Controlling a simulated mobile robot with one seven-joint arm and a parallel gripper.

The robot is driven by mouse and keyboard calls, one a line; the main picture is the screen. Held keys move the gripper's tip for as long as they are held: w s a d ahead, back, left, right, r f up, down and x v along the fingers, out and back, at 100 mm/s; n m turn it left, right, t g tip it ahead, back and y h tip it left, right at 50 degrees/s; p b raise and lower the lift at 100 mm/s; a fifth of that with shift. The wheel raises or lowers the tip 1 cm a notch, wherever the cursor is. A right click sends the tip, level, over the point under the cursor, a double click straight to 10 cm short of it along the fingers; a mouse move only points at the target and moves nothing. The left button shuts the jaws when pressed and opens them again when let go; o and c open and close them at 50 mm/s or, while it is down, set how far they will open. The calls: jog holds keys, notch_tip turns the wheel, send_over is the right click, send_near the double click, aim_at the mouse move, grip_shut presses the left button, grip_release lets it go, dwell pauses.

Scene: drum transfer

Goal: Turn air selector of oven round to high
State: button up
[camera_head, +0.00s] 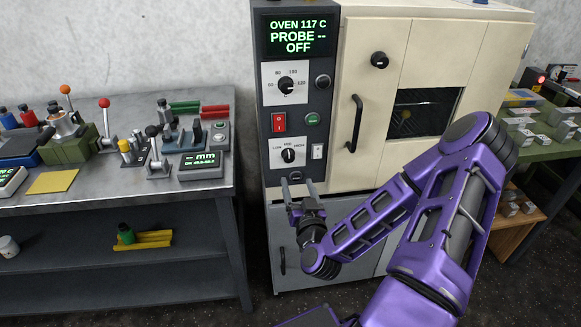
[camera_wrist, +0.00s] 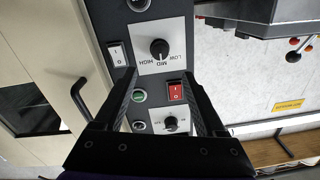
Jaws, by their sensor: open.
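The air selector (camera_head: 288,155) is a small black knob on a white plate marked LOW, MID and HIGH, low on the oven's dark control panel. It also shows in the wrist view (camera_wrist: 160,48), where the panel is upside down. Its pointer appears to be near MID, but the mark is small. My gripper (camera_head: 297,182) is open and empty in front of the panel, just below the selector in the head view. In the wrist view its fingers (camera_wrist: 161,80) spread apart with the selector beyond and between their tips, apart from them.
Beside the selector is a white rocker switch (camera_head: 317,151). Above it are a red switch (camera_head: 279,122), a green button (camera_head: 312,119) and a temperature dial (camera_head: 286,85). The oven door handle (camera_head: 354,123) juts out to the right. A cluttered metal bench (camera_head: 110,199) stands left.

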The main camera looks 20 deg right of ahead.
aim_at(290, 159)
jog(key=x, duration=1.1)
grip_shut()
